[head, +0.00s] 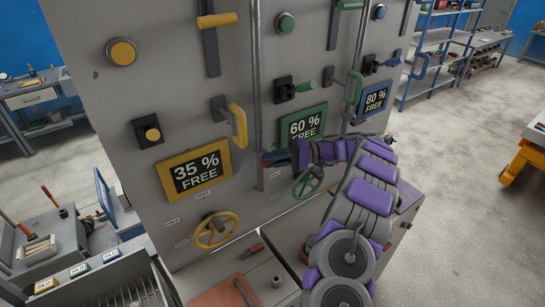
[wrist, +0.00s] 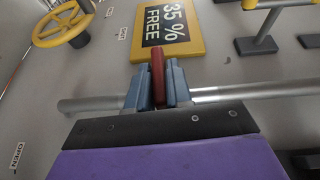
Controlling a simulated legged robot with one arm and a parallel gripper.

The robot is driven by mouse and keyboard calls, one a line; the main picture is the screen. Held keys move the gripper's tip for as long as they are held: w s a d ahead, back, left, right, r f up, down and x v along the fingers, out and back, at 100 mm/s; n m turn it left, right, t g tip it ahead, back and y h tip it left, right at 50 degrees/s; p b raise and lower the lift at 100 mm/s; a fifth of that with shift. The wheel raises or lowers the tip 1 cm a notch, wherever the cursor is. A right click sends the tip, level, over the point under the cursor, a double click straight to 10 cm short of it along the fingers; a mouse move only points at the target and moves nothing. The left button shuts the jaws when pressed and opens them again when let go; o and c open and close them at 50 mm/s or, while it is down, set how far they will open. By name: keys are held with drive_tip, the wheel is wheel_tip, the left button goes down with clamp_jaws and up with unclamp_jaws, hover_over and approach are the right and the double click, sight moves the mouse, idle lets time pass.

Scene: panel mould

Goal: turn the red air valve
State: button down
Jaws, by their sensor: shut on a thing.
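The red air valve's handle (wrist: 158,75) is a narrow red bar between the two blue-grey fingers of my gripper (wrist: 157,85) in the wrist view. My gripper is shut on it, one finger on each side, and the red tip sticks out past the fingertips. The grey pipe (wrist: 220,93) crosses behind the fingers. The valve's body is hidden by my gripper. In the head view my gripper (head: 272,158) is at the vertical pipe (head: 257,95), just right of the yellow 35 % sign (head: 201,170). Only a trace of red shows there.
The grey panel (head: 160,90) also carries a green 60 % sign (head: 303,124), a blue 80 % sign (head: 375,99), a yellow handwheel (head: 215,230), a green handwheel (head: 308,183) and several protruding handles close to my arm. Open floor (head: 470,200) lies to the right.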

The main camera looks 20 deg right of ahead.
drive_tip(key=shift+f+y, duration=0.25)
drive_tip(key=shift+y, duration=0.15)
idle(0.3)
drive_tip(key=c, duration=1.4)
unclamp_jaws()
drive_tip(key=shift+c, duration=0.2)
drive_tip(key=o, duration=0.3)
drive_tip(key=shift+w+d, duration=0.1)
drive_tip(key=shift+d, duration=0.1)
